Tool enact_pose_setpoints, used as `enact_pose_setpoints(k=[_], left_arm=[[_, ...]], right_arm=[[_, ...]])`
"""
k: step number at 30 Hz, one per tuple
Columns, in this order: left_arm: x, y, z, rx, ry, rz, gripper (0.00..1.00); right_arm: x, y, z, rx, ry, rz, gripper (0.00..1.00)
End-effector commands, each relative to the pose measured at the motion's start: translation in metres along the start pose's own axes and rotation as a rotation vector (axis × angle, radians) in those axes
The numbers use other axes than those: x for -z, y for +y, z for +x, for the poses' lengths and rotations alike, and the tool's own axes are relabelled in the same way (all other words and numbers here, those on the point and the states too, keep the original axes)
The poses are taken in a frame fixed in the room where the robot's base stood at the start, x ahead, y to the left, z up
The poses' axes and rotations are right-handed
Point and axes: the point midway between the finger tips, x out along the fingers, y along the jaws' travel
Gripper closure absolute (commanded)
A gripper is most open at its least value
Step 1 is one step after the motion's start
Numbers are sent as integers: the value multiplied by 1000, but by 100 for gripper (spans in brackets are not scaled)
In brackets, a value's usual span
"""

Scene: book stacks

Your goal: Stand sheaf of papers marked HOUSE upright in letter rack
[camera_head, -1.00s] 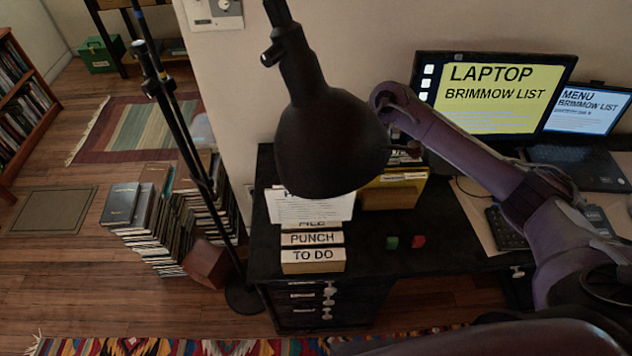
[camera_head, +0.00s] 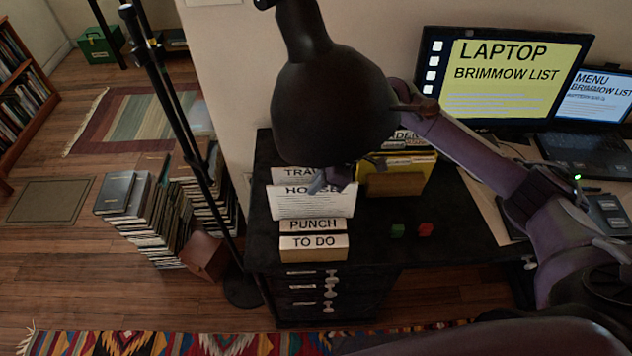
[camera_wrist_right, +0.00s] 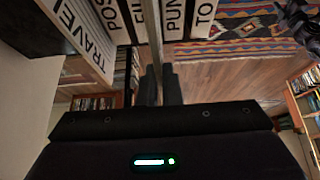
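The white sheaf marked HOUSE (camera_head: 300,207) stands roughly upright among the labelled sections of the rack on the black desk. In the head view it shows behind the PUNCH label (camera_head: 313,225) and in front of the TRAVEL label (camera_head: 292,174), with FILE hidden. My right gripper (camera_head: 328,184) is at its upper edge, partly behind the lamp. In the right wrist view the sheaf (camera_wrist_right: 155,30) shows edge-on between the FILE and PUNCH labels, and my fingers (camera_wrist_right: 160,85) close on it. Whether its bottom edge rests in a slot is hidden. My left gripper is out of view.
A dark lamp head (camera_head: 330,105) hangs over the rack and close to my right arm. A wooden holder with yellow folders (camera_head: 408,172) stands to the right. Green (camera_head: 397,230) and red (camera_head: 425,229) blocks lie on the desk. A monitor (camera_head: 505,75) stands behind.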

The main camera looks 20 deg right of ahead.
Motion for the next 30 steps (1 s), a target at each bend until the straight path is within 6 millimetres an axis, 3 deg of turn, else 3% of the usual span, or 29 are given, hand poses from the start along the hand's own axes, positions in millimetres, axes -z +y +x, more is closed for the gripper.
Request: enact_pose_setpoints(k=[18,30], left_arm=[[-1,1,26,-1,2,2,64],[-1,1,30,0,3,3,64]], right_arm=[[-22,0,40,1,0,1,100],[-26,0,46,0,0,0,100]])
